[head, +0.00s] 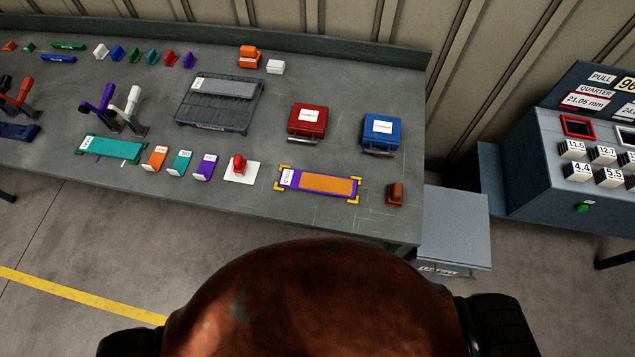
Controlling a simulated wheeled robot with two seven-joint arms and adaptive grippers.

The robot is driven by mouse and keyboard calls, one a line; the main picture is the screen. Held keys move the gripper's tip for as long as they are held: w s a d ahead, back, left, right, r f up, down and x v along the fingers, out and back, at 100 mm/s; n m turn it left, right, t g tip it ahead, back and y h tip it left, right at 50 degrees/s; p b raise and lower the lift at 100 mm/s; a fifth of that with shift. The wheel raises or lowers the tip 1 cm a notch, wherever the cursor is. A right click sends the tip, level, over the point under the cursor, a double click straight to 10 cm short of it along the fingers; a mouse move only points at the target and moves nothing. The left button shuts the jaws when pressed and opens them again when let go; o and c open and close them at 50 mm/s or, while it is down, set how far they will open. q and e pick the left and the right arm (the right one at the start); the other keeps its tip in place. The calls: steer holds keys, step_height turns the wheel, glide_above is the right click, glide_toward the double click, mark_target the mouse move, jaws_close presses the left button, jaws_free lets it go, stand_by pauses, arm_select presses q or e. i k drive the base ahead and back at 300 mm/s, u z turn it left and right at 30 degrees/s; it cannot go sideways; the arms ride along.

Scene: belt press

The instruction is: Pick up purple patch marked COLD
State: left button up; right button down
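A small purple patch (205,168) with a white label stands on the grey bench, at the right end of a short row with an orange patch (155,157) and a teal patch (180,163). The lettering on its label is too small to read for sure. A longer purple strip (299,178) with an orange layer on top and a white label lies between yellow corner brackets to the right. Neither of my grippers is in view, and nothing touches the small purple patch.
A red tool on a white card (241,171) stands just right of the purple patch. A teal strip (115,150) lies left. Behind are purple and white levers (132,99), a dark tray (185,115), red (307,122) and blue (382,130) cases. The bench's front strip is clear.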

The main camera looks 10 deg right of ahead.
mark_target(204, 172)
steer(key=u, duration=2.4)
steer(key=i, duration=2.1)
steer(key=z, duration=1.8)
